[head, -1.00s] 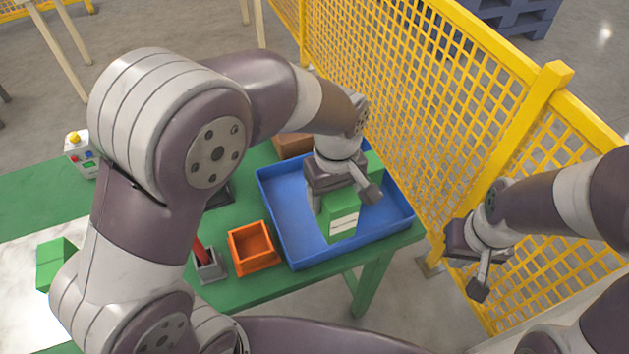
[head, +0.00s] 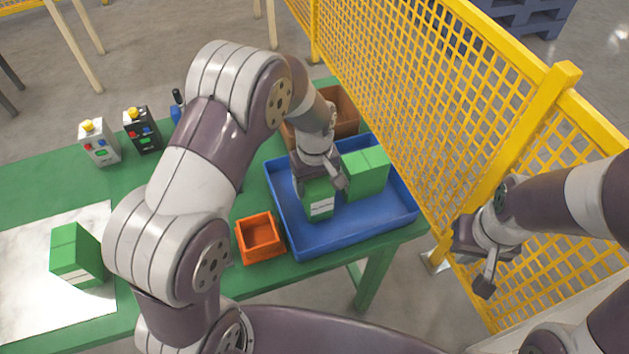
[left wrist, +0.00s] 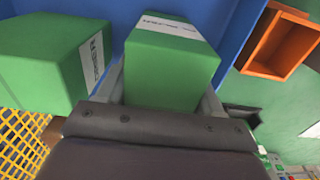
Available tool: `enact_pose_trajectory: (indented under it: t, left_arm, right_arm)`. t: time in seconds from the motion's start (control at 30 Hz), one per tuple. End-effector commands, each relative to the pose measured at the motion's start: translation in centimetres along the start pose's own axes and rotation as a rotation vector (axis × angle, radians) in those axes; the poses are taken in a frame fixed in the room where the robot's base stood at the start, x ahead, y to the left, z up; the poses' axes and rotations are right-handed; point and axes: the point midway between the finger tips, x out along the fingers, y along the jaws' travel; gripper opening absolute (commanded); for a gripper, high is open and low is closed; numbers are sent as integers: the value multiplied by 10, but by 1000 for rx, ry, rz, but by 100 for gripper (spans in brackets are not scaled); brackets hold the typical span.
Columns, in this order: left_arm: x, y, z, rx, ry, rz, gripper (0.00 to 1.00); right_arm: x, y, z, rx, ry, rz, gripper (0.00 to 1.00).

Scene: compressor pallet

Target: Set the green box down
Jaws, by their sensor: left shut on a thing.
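A green box (head: 319,199) with a white label is between the fingers of my left gripper (head: 318,190), inside the blue tray (head: 345,238). In the left wrist view the same green box (left wrist: 172,62) sits between the two grey fingers, which are shut on it. Whether its underside touches the tray floor I cannot tell. Another green box (head: 364,173) stands in the tray to its right, and it also shows at the left of the left wrist view (left wrist: 50,62). My right gripper (head: 478,258) hangs empty by the yellow fence, its jaws apart.
An orange bin (head: 260,238) stands left of the tray, a brown box (head: 345,108) behind it. A yellow mesh fence (head: 430,110) runs close along the right. Another green box (head: 75,255) stands on a metal sheet at left. Two button boxes (head: 100,143) stand farther back.

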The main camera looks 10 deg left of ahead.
Motion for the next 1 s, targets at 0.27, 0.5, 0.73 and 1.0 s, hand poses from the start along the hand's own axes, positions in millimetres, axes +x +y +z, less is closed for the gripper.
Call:
enact_pose_trajectory:
  t: [0.27,0.5,0.73,1.0]
  left_arm:
    - [2,0,0,0,0,0,92]
    - [-7,1,-1,0,3,3,92]
    - [-65,1,-1,0,4,4,92]
    - [-116,0,0,1,2,2,92]
  right_arm:
    - [1,0,0,0,0,0,0]
    - [-1,0,0,0,0,0,0]
    - [0,0,0,0,0,0,0]
    - [-1,0,0,0,0,0,0]
